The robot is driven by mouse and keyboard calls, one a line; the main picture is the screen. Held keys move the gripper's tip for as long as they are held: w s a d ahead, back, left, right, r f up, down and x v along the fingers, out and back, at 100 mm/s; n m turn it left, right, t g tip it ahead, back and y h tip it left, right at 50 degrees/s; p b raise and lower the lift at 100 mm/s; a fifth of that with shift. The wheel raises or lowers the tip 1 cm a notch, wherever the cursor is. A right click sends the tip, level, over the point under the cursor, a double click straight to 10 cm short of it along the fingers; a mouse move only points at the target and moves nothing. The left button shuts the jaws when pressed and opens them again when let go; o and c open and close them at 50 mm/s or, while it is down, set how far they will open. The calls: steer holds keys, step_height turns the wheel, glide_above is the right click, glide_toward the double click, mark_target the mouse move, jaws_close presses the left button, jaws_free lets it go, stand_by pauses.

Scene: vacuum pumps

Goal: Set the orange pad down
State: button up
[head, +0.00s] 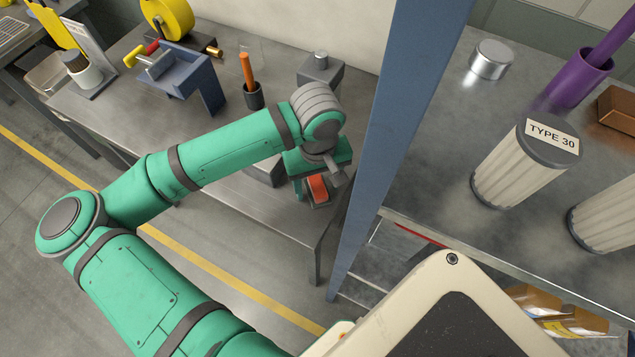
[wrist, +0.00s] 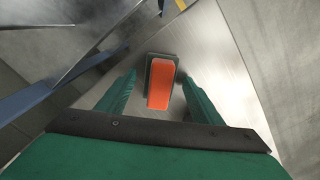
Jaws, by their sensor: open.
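The orange pad (wrist: 161,88) has a dark grey backing and appears to lie on the bare metal bench top, close to the bench edge. It also shows in the head view (head: 318,189), below the end of my arm and partly hidden by it. My gripper (wrist: 160,76) is open. Its two green fingers stand on the left and right of the pad, with a visible gap on each side. In the head view my gripper (head: 314,178) is over the right end of the bench.
The metal bench (head: 215,150) holds a blue vise-like block (head: 185,75), an orange-handled tool in a black cup (head: 252,92) and a grey block (head: 321,70). A blue post (head: 400,120) stands just right of my gripper. Ribbed filters (head: 520,165) stand on the right bench.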

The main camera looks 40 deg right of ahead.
steer(key=shift+r, duration=0.15)
step_height(320, 180, up, 11)
steer(key=shift+f, duration=0.2)
stand_by(0.5)
jaws_close()
stand_by(1.4)
